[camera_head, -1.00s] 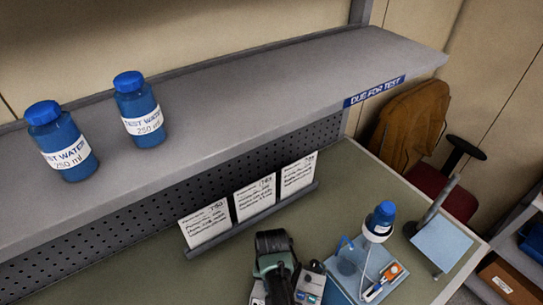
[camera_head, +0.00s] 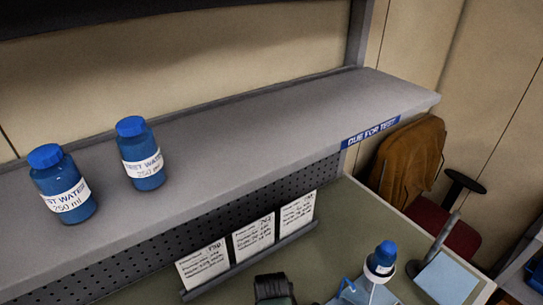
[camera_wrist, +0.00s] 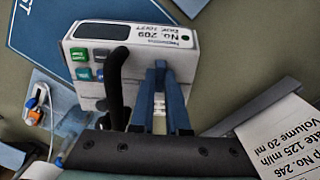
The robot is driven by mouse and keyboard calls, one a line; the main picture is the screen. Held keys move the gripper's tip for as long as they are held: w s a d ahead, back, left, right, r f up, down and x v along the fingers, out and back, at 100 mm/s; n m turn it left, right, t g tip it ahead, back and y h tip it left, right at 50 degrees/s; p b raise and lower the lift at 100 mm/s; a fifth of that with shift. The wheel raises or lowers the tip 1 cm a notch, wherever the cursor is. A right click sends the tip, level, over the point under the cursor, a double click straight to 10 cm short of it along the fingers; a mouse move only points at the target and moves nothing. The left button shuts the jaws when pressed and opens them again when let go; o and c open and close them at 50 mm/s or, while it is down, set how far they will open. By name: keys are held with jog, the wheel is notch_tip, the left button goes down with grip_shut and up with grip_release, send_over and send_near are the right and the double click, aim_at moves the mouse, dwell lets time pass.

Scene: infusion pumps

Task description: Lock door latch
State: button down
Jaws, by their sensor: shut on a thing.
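In the wrist view, a white infusion pump (camera_wrist: 135,60) marked "No. 209" has a dark screen and several coloured buttons. My gripper (camera_wrist: 166,68) has two narrow blue fingers close together, reaching over the pump beside its buttons. The fingers are shut on a part of the pump; a small pale piece shows between them. I cannot make out the latch's shape or whether it is locked. A black curved bar (camera_wrist: 117,85) stands beside the fingers. In the head view only a dark piece of my arm shows at the bottom edge, and the pump is out of frame.
A grey shelf (camera_head: 230,130) with two blue test-water bottles (camera_head: 62,184) (camera_head: 139,153) stands above the bench (camera_head: 345,215). White cards (camera_head: 254,236) line a rail behind. A blue-capped bottle (camera_head: 381,260) and a pale blue sheet (camera_head: 446,277) are at right.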

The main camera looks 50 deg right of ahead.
jog(key=c, duration=0.9)
grip_release()
notch_tip(320, 180, up, 13)
jog(key=b, duration=0.2)
